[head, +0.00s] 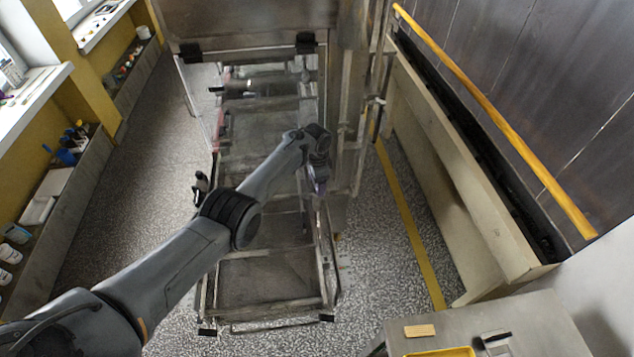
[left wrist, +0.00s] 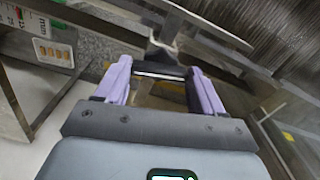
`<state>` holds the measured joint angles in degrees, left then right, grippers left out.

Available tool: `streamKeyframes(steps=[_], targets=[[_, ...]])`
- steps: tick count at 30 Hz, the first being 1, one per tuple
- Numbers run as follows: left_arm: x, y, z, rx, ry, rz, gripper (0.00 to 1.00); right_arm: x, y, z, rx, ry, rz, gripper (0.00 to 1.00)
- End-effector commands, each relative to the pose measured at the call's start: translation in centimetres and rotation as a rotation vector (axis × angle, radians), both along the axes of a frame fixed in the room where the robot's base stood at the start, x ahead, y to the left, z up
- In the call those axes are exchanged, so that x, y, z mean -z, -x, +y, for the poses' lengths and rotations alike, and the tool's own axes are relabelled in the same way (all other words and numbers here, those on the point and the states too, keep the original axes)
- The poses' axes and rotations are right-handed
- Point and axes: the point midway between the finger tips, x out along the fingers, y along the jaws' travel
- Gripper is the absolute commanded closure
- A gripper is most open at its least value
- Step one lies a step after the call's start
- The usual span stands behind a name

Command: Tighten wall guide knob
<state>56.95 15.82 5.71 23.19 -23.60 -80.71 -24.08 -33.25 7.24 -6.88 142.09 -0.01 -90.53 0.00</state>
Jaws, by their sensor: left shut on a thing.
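My left arm reaches in from the left in the head view, with its gripper (head: 318,188) pointing down at the right side rail of the mesh conveyor (head: 268,275). In the left wrist view the gripper's two purple fingers (left wrist: 160,70) stand apart, shut on a dark grey knob (left wrist: 162,50) at the metal rail (left wrist: 205,28). The knob's lower part is hard to make out, and in the head view the gripper hides it. My right gripper is in neither view.
A metal machine housing (head: 250,22) stands over the conveyor's far end. A yellow rail (head: 500,122) runs along the right wall. A grey table (head: 545,325) with a yellow tray (head: 440,352) is at the front right. Speckled floor (head: 140,205) is free on the left.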

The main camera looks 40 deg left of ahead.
Motion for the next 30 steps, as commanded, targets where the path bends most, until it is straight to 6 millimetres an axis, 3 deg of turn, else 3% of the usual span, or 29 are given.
streamKeyframes(steps=[12, 29, 30], targets=[[-0.02, -0.04, 0.00, 0.203, 0.000, -0.001, 0.62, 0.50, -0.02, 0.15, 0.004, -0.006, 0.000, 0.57], [-0.03, -0.03, -0.02, 0.230, -0.001, -0.001, 0.62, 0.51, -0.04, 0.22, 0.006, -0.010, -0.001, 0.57], [-0.03, -0.03, -0.02, 0.230, -0.001, -0.001, 0.27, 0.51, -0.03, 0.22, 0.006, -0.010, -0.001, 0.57]])
